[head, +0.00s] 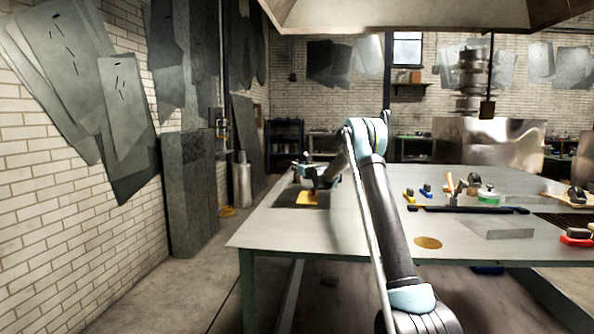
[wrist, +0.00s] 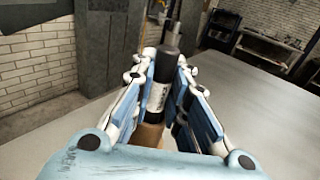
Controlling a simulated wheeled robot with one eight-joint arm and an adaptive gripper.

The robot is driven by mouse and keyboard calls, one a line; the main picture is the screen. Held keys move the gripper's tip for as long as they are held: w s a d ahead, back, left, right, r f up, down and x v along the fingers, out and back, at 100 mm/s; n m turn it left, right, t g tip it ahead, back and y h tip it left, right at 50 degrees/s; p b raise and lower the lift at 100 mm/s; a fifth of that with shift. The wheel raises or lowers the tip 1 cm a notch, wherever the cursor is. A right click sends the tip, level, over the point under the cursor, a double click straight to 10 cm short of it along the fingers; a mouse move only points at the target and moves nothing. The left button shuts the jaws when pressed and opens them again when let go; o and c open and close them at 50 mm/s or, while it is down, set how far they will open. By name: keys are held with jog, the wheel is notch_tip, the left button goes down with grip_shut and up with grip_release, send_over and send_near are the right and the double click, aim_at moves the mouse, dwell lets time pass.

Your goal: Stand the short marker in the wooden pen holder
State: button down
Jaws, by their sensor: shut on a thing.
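The short marker (wrist: 164,72), black with a white label band, is between the fingers of my gripper (wrist: 166,62) in the wrist view. The gripper is shut on it. A tan piece (wrist: 148,137) shows at the marker's near end between the fingers; I cannot tell whether it is part of the marker or the wooden pen holder. In the head view my gripper (head: 310,176) is small, at the table's far left, just above a yellow-orange patch (head: 306,199) on a dark sheet. The marker is too small to make out there, and I cannot clearly identify the pen holder.
The grey table (head: 340,235) is clear at its front left. To the right lie a long black bar (head: 468,209), a brass disc (head: 428,243), a metal block (head: 498,228), a green-white tub (head: 488,196) and red-handled tools (head: 577,237). A brick wall stands left.

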jog(key=shift+f, duration=0.55)
dwell(0.4)
jog(key=c, duration=1.5)
grip_release()
jog(key=v, duration=1.2)
jog(key=shift+f, duration=0.1)
